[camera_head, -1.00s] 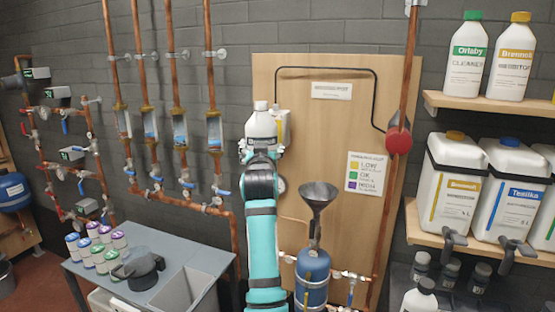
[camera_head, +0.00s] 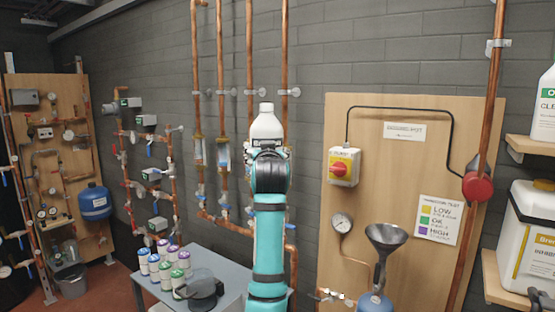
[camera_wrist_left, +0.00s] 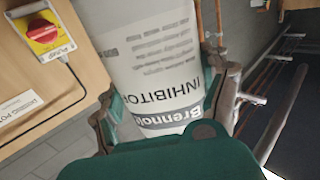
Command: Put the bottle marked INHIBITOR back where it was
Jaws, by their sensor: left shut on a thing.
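A white bottle (camera_head: 266,126) with a white cap stands upright in my left gripper (camera_head: 268,151), in the middle of the head view. In the left wrist view the bottle (camera_wrist_left: 150,55) shows the word INHIBITOR and a grey Brennoll band. The left gripper's fingers (camera_wrist_left: 168,100) are shut on its two sides. The bottle is in the air, in front of the copper pipes and grey wall. My right gripper is not in view.
A shelf (camera_head: 530,147) at the right edge holds a partly cut-off CLEANER bottle (camera_head: 547,108). A white canister (camera_head: 530,240) stands below it. A grey table (camera_head: 218,268) with several small cans is lower left.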

